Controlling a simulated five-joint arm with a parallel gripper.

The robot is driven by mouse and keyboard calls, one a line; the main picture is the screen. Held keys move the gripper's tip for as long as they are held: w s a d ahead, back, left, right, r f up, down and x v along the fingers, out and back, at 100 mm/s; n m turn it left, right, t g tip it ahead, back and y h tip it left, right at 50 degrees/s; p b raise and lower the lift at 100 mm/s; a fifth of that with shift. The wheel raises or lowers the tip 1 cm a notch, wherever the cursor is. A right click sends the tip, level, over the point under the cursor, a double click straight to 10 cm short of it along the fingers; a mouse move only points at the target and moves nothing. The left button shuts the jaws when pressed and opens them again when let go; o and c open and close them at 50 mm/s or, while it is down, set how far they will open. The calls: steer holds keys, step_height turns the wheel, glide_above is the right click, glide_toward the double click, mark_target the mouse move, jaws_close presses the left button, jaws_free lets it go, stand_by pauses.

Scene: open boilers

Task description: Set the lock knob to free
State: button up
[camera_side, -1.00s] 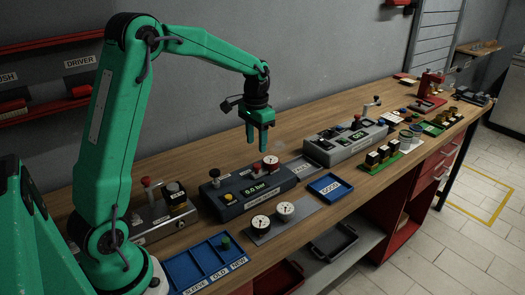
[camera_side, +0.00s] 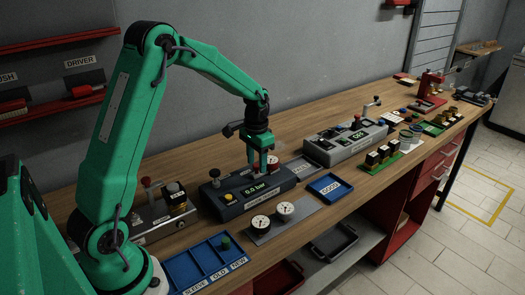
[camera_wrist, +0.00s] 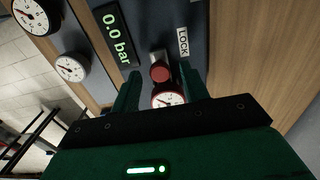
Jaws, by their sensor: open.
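A dark test unit (camera_side: 248,203) with a green 0.0 bar display (camera_side: 262,190) stands on the bench; its display also shows in the wrist view (camera_wrist: 116,35). In the wrist view a red-topped knob (camera_wrist: 160,72) on a silver part sits beside a white LOCK label (camera_wrist: 183,41). A red-rimmed gauge (camera_wrist: 168,99) lies just below the knob. My gripper (camera_side: 257,165) is low over the back of the unit. In the wrist view its open fingers (camera_wrist: 158,74) stand either side of the knob, with gaps. A FREE label is not visible.
A yellow button (camera_side: 228,197) is on the unit's left. Two white gauges (camera_side: 273,215) lie on a plate in front. A grey unit (camera_side: 345,145) stands to the right, a blue GOOD tray (camera_side: 330,187) nearby, and a blue divided tray (camera_side: 205,262) at front left.

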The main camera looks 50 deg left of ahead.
jaws_close()
steer(key=shift+s, duration=1.35)
jaws_free()
